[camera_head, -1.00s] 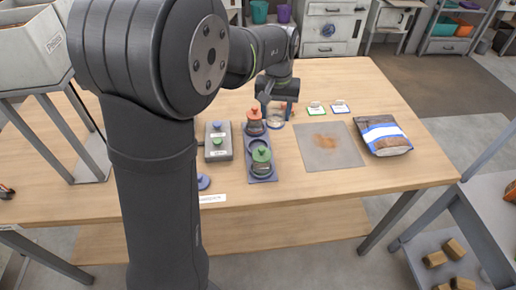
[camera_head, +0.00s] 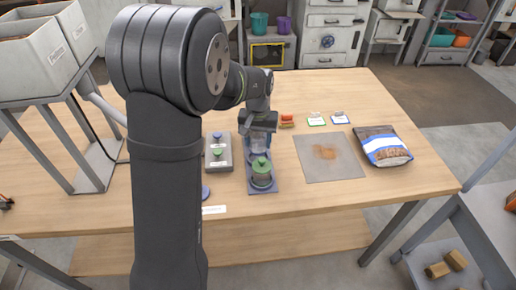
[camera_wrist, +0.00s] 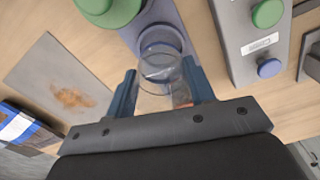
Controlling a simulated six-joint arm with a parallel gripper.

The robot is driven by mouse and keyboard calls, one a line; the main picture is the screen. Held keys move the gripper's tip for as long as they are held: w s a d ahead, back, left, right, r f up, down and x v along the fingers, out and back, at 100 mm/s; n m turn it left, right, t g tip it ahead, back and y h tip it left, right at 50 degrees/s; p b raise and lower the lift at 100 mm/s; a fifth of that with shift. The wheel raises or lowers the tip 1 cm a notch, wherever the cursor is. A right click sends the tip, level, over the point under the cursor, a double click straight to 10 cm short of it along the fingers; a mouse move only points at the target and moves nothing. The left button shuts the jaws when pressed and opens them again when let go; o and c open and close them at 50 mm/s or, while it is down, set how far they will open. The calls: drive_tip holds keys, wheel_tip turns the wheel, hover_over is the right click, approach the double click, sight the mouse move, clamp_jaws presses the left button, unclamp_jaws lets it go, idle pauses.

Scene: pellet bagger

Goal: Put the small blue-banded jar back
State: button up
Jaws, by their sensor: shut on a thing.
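My gripper (camera_wrist: 162,92) is shut on a clear glass jar (camera_wrist: 156,72), one blue finger on each side of it. In the head view my gripper (camera_head: 260,130) and the jar (camera_head: 260,146) are over the far part of a narrow blue-grey tray (camera_head: 264,187). The wrist view shows a round seat of the tray close beyond the jar; whether they touch I cannot tell. A green-lidded jar (camera_head: 262,172) stands in the tray's near part. A blue disc, perhaps a lid (camera_head: 206,192), lies left of the tray.
A grey button box (camera_head: 218,153) stands close left of the tray. A grey mat (camera_head: 328,158) with a brown pile and a bag (camera_head: 383,147) are to the right. The bench front right is clear.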

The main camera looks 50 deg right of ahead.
sight(258, 149)
drive_tip(key=shift+f, duration=2)
drive_tip(key=shift+f, duration=0.1)
drive_tip(key=o, duration=1.1)
wheel_tip(258, 149, up, 12)
drive_tip(key=shift+r, duration=0.15)
drive_tip(key=shift+f, duration=4.3)
drive_tip(key=shift+f, duration=0.1)
